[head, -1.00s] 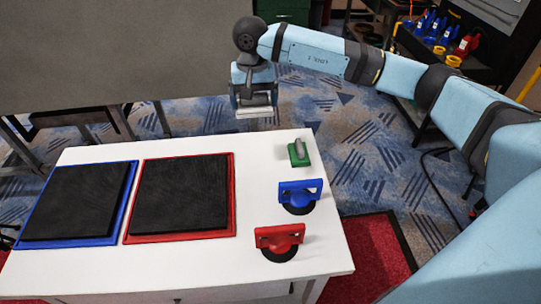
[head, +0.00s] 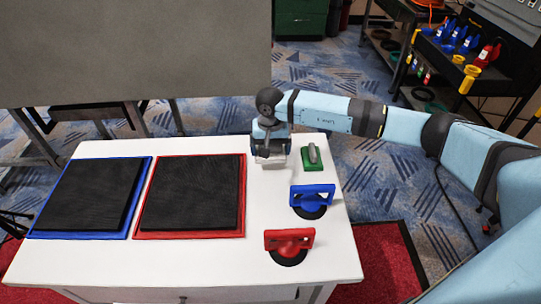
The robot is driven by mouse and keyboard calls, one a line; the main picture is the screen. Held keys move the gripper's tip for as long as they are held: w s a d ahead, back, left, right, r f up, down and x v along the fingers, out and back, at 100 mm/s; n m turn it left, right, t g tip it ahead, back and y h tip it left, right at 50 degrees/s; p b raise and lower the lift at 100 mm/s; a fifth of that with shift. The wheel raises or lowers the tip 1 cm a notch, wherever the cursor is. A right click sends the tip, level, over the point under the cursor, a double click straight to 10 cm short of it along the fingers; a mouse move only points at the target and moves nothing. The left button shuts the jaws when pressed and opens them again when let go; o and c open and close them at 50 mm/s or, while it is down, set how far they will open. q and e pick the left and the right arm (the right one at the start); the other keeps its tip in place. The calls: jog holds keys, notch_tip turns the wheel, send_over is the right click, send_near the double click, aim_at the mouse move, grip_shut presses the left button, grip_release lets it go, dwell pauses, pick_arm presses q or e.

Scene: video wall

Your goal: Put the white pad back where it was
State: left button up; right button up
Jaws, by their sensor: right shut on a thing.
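My right gripper (head: 271,153) is over the back right part of the white table (head: 268,205), left of the green-based block with a grey handle. It is shut on a small pale thing (head: 270,161), which looks like the white pad. The fingers hide most of it, and I cannot tell whether it touches the table top. My left gripper is not in view.
A blue-framed black panel (head: 90,194) and a red-framed black panel (head: 192,192) lie on the table's left and middle. The green block (head: 314,158), a blue suction handle (head: 311,197) and a red suction handle (head: 289,243) line the right side. A large grey panel (head: 130,50) stands behind.

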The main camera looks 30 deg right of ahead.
jog(key=shift+f, duration=1.65)
jog(key=shift+f+b, duration=0.25)
jog(key=shift+b, duration=0.05)
jog(key=o, duration=0.6)
jog(key=shift+r, duration=0.1)
jog(key=shift+r, duration=0.1)
notch_tip(320, 180, up, 12)
jog(key=shift+r+p, duration=0.1)
jog(key=shift+p, duration=0.3)
